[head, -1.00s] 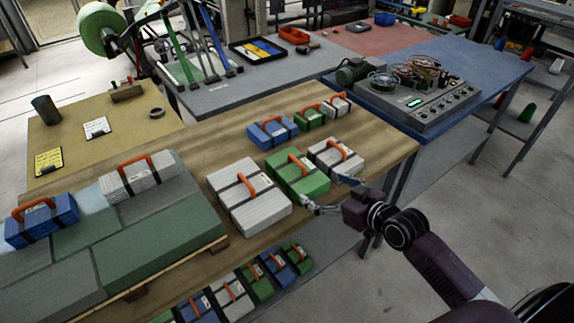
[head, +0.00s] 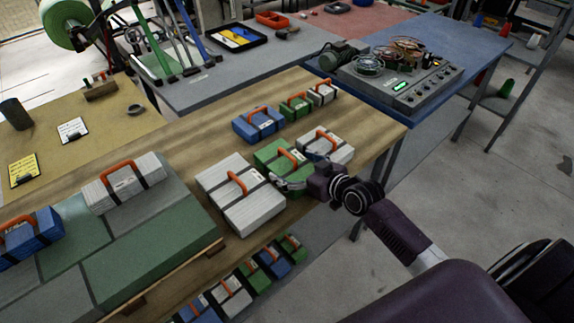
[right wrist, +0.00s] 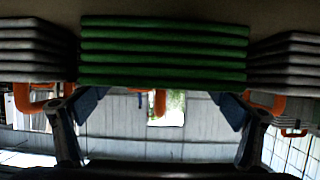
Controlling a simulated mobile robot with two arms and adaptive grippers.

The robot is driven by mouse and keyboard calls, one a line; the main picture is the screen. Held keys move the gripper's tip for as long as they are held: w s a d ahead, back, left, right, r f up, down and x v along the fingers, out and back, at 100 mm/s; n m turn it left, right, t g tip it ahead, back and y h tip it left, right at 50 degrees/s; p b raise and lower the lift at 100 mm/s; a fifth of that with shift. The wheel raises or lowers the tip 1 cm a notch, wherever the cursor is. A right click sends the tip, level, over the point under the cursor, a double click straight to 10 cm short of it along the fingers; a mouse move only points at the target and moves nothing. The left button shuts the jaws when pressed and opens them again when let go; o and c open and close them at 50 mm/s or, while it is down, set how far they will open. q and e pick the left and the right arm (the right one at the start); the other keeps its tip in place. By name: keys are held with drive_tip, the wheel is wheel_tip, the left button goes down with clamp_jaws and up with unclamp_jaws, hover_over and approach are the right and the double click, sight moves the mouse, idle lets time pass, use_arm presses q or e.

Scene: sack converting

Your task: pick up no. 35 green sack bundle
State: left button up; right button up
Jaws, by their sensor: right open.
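A green sack bundle (head: 268,152) with dark straps and an orange handle sits on the wooden table, between a large white bundle and a smaller white one. Its number is too small to read. My right gripper (head: 303,172) is open at its near right side, one finger overlapping its front in the head view. In the right wrist view the green bundle (right wrist: 163,55) fills the top middle, with its orange handle below it in the picture. The open fingers (right wrist: 160,108) lie to either side of that handle. I cannot tell whether they touch the bundle. My left gripper is not in view.
The large white bundle (head: 240,200) and smaller white bundle (head: 326,142) stand close on either side. Blue (head: 257,124) and smaller green (head: 293,107) bundles are behind. More bundles lie on a lower shelf (head: 250,278). A grey machine (head: 400,90) stands on the blue table.

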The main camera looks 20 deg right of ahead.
drive_tip(key=shift+x, duration=1.3)
drive_tip(key=c, duration=1)
drive_tip(key=shift+r, duration=0.1)
drive_tip(key=shift+c, duration=0.6)
